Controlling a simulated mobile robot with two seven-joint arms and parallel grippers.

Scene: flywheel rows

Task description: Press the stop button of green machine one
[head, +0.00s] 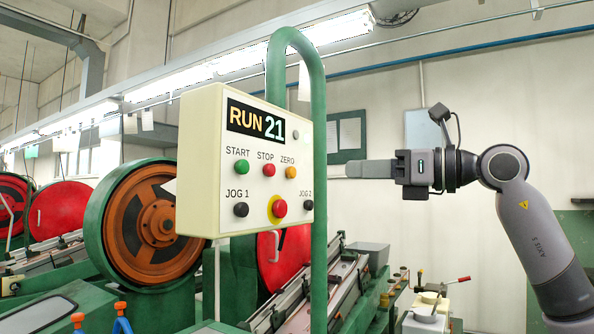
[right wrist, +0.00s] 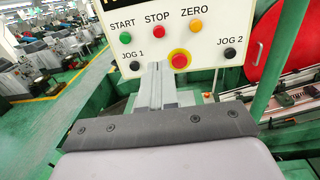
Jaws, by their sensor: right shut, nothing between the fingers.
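The control box (head: 212,150) is a cream panel hung on a green post. Its sign reads "RUN 21". The red stop button (head: 269,170) sits under the label STOP, between the green start button (head: 242,167) and the orange zero button (head: 291,172). The stop button also shows in the right wrist view (right wrist: 158,31). My right gripper (head: 348,169) is shut and empty, to the right of the panel and apart from it. In the right wrist view its fingers (right wrist: 157,68) point at the panel, below the stop button. My left gripper is not in view.
A larger red button on a yellow ring (head: 280,208) sits low on the panel, between black jog buttons (head: 240,210) and (head: 308,205). The green post (head: 319,130) arches beside the panel. An orange flywheel (head: 150,228) stands behind at left.

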